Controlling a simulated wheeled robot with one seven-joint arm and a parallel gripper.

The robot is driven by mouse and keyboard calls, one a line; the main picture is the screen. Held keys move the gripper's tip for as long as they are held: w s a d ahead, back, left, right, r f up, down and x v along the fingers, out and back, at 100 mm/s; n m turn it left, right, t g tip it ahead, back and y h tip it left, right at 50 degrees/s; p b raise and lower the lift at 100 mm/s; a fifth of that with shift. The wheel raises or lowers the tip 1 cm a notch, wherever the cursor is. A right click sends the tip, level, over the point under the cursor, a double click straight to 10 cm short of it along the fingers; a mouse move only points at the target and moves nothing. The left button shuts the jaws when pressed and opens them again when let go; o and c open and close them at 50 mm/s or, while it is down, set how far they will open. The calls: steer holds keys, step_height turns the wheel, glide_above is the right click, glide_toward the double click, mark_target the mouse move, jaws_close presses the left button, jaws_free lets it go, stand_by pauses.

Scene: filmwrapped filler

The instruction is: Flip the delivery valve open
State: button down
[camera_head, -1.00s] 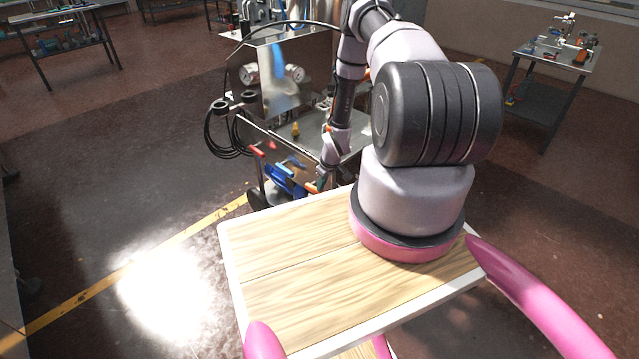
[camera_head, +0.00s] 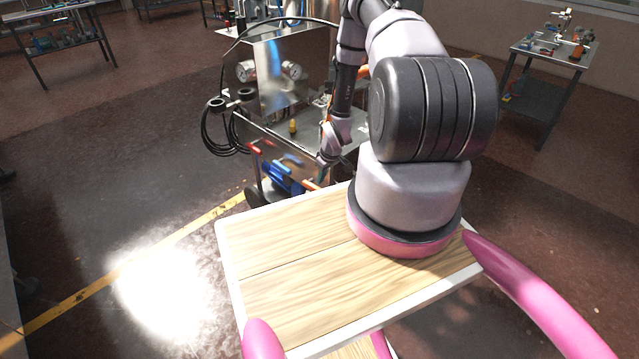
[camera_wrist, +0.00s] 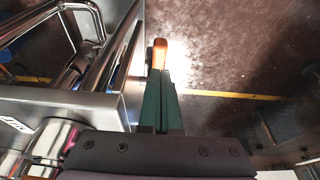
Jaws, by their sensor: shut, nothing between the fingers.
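Several coloured valve handles sit on the front of the steel machine (camera_head: 285,135): a red handle (camera_head: 254,149), a light-blue handle (camera_head: 291,159) and an orange handle (camera_head: 311,185) at the lower right. I cannot tell which handle is the delivery valve. My gripper (camera_head: 321,174) is at the machine's lower right front, close to the orange handle. In the wrist view my gripper's green fingers (camera_wrist: 160,75) are together with nothing held, and the orange handle (camera_wrist: 159,53) is just beyond their tips. Whether they touch it is unclear.
The machine's steel side panel (camera_wrist: 60,105) and bent tubes (camera_wrist: 95,15) lie close on the left in the wrist view. Blue parts (camera_head: 283,180) sit low on the machine's front. Open floor (camera_wrist: 230,65) is to the right. A side table (camera_head: 555,52) stands far right.

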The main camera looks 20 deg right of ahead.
steer(key=shift+v, duration=1.95)
